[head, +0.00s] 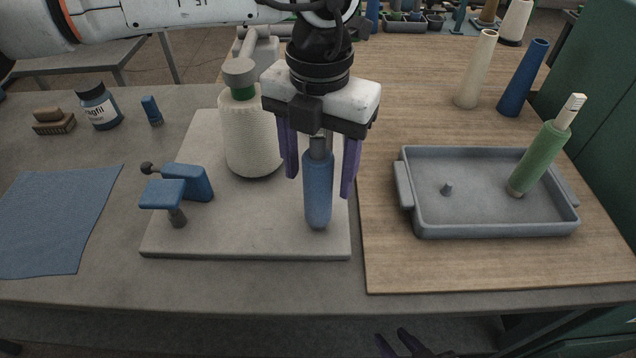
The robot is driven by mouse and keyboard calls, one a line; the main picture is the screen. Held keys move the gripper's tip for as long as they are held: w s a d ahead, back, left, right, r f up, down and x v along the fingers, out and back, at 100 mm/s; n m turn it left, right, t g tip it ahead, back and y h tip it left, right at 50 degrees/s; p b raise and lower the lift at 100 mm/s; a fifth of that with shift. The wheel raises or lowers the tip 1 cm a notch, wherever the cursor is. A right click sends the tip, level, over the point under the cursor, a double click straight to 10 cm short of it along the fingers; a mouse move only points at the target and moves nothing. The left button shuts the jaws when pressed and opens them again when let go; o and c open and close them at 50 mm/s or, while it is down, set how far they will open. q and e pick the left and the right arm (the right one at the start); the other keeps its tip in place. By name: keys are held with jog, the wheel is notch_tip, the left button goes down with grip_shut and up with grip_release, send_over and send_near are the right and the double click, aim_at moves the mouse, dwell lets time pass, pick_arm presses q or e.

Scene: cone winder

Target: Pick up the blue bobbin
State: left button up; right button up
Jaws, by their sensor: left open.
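The blue bobbin (318,192) stands upright near the front right of a pale board (250,240), its narrower grey top up under my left gripper. My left gripper (320,186) points down over it and is open. One purple finger is left of the bobbin and the other right of it, with gaps showing on both sides. In depth, I cannot tell exactly how the fingers line up with it. My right gripper (394,337) shows only as dark purple fingertips at the bottom edge, below the table front; its opening is unclear.
A cream yarn cone (250,140) stands close behind left of the bobbin. A blue clamp-like fixture (186,184) is on the board's left. A grey tray (480,229) holding a green bobbin (540,158) lies right. A blue cone (522,80) stands behind it.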

pick_arm(q)
jog(key=c, duration=1)
